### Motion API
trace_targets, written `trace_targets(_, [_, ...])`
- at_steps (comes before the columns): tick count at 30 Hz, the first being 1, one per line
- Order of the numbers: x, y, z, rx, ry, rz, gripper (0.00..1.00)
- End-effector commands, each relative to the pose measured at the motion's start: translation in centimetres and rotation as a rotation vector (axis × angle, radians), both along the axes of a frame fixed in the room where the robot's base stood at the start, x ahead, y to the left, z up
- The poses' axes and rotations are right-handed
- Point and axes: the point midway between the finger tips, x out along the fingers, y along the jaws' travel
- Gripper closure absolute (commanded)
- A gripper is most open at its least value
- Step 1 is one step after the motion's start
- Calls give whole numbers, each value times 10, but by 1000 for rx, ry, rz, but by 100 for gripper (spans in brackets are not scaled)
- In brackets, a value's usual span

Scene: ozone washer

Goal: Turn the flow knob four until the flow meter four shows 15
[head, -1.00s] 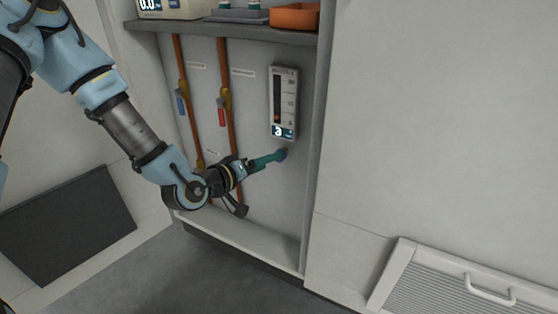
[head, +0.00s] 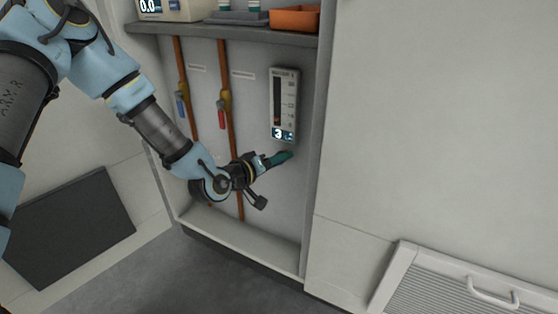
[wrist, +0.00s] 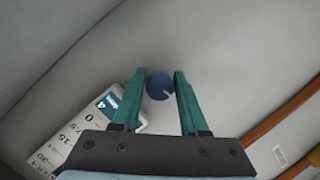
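The flow meter (head: 284,100) is a pale upright panel on the back wall. It has a dark scale window and a small blue display that seems to read 3. It also shows at the left of the wrist view (wrist: 62,145), slanted. The blue flow knob (wrist: 160,86) with a white mark is between my gripper's green fingertips (wrist: 160,75) in the wrist view. The fingers lie close along both sides; I cannot tell whether they press on it. In the head view my gripper (head: 281,158) is just below the meter and hides the knob.
Copper pipes with a blue lever (head: 180,104) and a red lever (head: 222,114) run left of the meter, behind my arm. A shelf (head: 225,37) with an orange tray (head: 294,18) is above. A side wall (head: 315,130) bounds the recess on the right.

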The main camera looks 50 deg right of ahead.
Motion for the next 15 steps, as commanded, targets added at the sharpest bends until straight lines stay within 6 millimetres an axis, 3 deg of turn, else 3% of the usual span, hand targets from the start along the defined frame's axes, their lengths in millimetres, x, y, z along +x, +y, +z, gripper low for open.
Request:
trace_targets(1, [0, 0, 0, 0, 0, 0, 64])
trace_targets(10, [1, 0, -1, 2, 0, 1, 98])
trace_targets(15, [1, 1, -1, 2, 0, 1, 100])
